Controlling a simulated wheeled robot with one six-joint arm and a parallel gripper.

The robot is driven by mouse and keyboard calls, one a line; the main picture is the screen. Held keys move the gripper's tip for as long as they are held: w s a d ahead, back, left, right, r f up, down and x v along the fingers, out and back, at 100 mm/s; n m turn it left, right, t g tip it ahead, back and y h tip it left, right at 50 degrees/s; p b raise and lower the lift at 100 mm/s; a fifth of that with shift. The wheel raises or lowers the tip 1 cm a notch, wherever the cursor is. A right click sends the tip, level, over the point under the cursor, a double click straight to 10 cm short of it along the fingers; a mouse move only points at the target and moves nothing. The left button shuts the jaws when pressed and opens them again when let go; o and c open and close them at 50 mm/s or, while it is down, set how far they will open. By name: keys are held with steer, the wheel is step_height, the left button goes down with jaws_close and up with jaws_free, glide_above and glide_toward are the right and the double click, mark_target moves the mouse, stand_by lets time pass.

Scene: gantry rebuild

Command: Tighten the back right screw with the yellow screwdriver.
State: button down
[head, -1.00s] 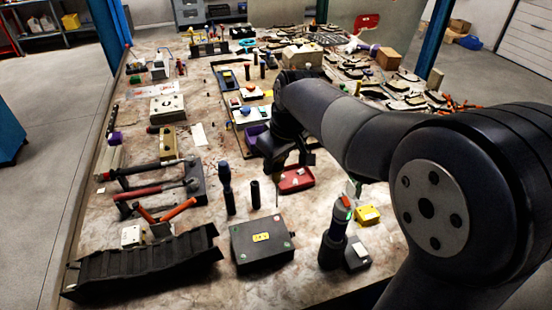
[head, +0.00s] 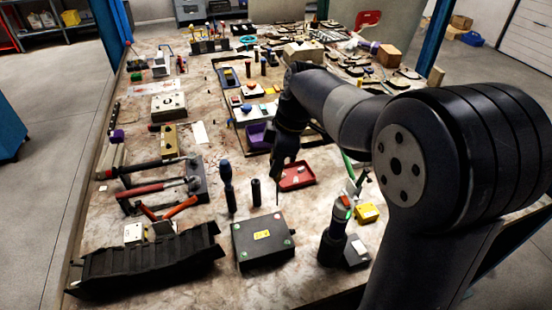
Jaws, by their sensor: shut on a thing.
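A black box (head: 263,246) lies flat near the front middle of the table, with a yellow label (head: 261,235) on its lid. Small pale-green round spots mark its corners; the back right screw (head: 278,216) is at one of them. My gripper (head: 282,170) is behind and above that corner, pointing down. It is shut on a screwdriver, whose thin dark shaft (head: 277,191) shows below it. The handle is hidden by the gripper, so I cannot see its yellow colour. I cannot tell whether the tip touches the screw.
A red tray (head: 298,176) lies right of my gripper. A dark upright tool (head: 333,237) and a yellow block (head: 367,213) are right of the box. A black ribbed holder (head: 145,262) lies left.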

steer(key=n+g+p, duration=0.1)
steer(key=n, duration=0.4)
steer(key=n+g, duration=0.1)
steer(key=n, duration=0.1)
steer(key=shift+s+n+h, duration=0.1)
steer(key=shift+n+h, duration=0.2)
stand_by(0.6)
steer(key=shift+f+b, duration=0.9)
steer(key=shift+f, duration=0.6)
steer(key=shift+d+b+x, duration=0.2)
steer(key=shift+b+x, duration=0.6)
steer(key=shift+x, duration=0.25)
stand_by(0.8)
steer(key=m, duration=0.3)
steer(key=m+t+b, duration=0.1)
steer(key=m, duration=0.2)
steer(key=shift+f+t, duration=0.1)
steer(key=shift+t, duration=0.2)
